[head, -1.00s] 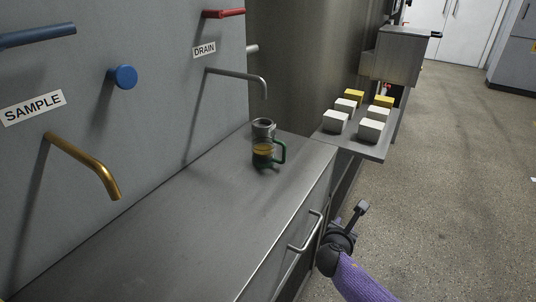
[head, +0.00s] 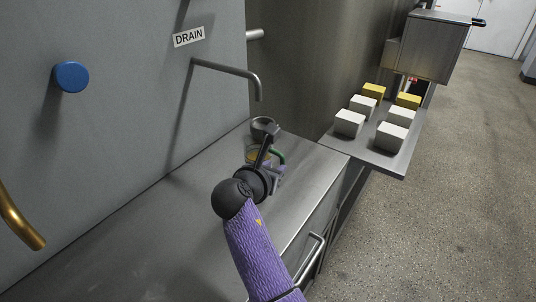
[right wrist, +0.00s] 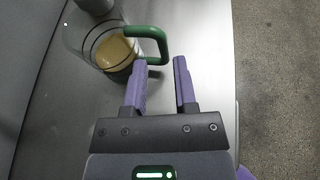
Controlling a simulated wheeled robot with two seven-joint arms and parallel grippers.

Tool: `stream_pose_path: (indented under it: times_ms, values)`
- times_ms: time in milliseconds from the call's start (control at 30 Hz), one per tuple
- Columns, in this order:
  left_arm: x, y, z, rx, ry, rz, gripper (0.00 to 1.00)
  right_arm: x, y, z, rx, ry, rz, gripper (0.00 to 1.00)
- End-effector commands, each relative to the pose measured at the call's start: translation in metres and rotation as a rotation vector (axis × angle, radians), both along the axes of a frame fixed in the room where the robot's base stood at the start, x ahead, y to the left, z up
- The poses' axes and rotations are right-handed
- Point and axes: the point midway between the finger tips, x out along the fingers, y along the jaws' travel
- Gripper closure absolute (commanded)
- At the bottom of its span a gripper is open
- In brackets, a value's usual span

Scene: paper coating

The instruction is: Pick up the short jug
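The short jug is clear glass with a green handle and holds a yellow-brown liquid. In the right wrist view the jug (right wrist: 88,42) is at upper left, its green handle (right wrist: 160,42) pointing right. In the head view the jug (head: 255,156) is partly hidden behind my right gripper (head: 272,154). My right gripper also shows in the right wrist view (right wrist: 160,66), open and empty. Its fingertips are at the near side of the handle, the left one close to the handle's lower end. I cannot tell whether they touch. My left gripper is not in view.
A metal cup (head: 263,126) stands just behind the jug. The drain spout (head: 256,88) hangs above the counter near it. A grey wall bounds the left side. A shelf (head: 375,153) with several white and yellow blocks is at right. The near counter (head: 150,225) is clear.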

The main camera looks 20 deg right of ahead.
Motion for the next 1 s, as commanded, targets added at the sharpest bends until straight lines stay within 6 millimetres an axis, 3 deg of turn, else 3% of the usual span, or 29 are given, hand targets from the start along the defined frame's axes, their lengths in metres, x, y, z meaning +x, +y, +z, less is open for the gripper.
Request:
stream_pose_path:
  times_ms: [33, 167, 333, 467, 667, 833, 1000]
  values:
    - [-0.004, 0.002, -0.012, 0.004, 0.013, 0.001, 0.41, 0.006, -0.008, -0.012, -0.003, 0.003, -0.003, 0.65]
    - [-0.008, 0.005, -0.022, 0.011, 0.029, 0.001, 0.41, 0.017, -0.021, -0.020, -0.001, 0.003, -0.003, 0.65]
    - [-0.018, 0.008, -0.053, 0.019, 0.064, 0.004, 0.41, 0.034, -0.042, -0.047, -0.001, 0.006, -0.002, 0.65]
    - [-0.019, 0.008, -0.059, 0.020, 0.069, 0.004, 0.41, 0.044, -0.054, -0.047, -0.002, 0.004, -0.002, 0.65]
    - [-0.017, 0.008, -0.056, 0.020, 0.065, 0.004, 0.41, 0.045, -0.055, -0.042, -0.001, 0.002, 0.000, 0.65]
    - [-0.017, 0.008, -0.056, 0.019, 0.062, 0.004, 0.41, 0.045, -0.055, -0.042, -0.001, 0.001, -0.001, 0.99]
    - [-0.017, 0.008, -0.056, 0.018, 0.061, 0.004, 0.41, 0.044, -0.055, -0.042, -0.001, 0.001, -0.001, 1.00]
